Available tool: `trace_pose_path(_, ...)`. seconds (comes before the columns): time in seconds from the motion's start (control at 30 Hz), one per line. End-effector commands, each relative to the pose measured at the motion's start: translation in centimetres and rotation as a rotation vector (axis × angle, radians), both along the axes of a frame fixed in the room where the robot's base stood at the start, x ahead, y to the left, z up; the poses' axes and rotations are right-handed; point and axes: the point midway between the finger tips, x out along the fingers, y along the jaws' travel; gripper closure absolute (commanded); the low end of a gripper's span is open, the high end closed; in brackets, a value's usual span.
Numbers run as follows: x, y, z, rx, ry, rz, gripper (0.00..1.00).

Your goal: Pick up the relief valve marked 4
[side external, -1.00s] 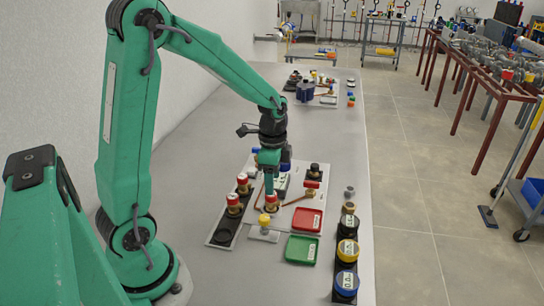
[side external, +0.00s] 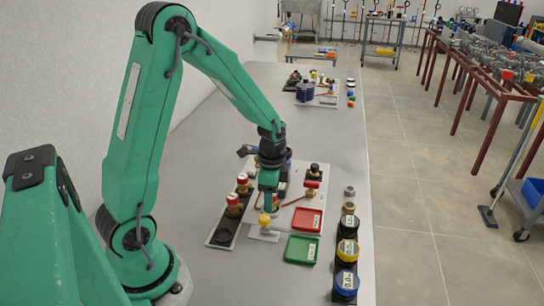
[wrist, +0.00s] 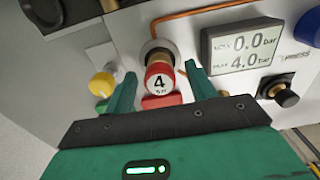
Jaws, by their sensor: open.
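The relief valve marked 4 (wrist: 160,78) has a red cap with a white top and a brass body, and stands on the panel in the wrist view. My gripper (wrist: 159,72) is open, with one green finger on each side of the valve's cap. Small gaps show between the fingers and the cap. In the side view my gripper (side external: 268,207) points down over the panel just behind the yellow knob (side external: 264,219), and it hides most of this valve there.
Two other red-capped valves (side external: 242,183) stand in a rack left of the panel. A red tray (side external: 307,219) and a green tray (side external: 301,249) lie to the right. Gauges (side external: 347,249) line the table's right side. A pressure display (wrist: 243,46) sits beside the valve.

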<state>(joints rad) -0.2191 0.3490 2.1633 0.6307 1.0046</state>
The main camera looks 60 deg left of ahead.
Motion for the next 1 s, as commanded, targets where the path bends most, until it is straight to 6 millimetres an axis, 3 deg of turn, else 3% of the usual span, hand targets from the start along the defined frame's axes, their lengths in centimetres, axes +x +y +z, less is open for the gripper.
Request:
trace_pose_path(0.23, 0.0, 0.0, -1.7, 0.001, -0.001, 0.000, 0.44)
trace_pose_path(0.73, 0.0, 0.0, -1.8, 0.000, -0.001, 0.000, 0.44)
trace_pose_path(0.77, 0.0, 0.0, -1.8, 0.000, -0.001, 0.000, 0.46)
trace_pose_path(1.0, 0.0, 0.0, -1.8, 0.000, -0.001, 0.000, 0.93)
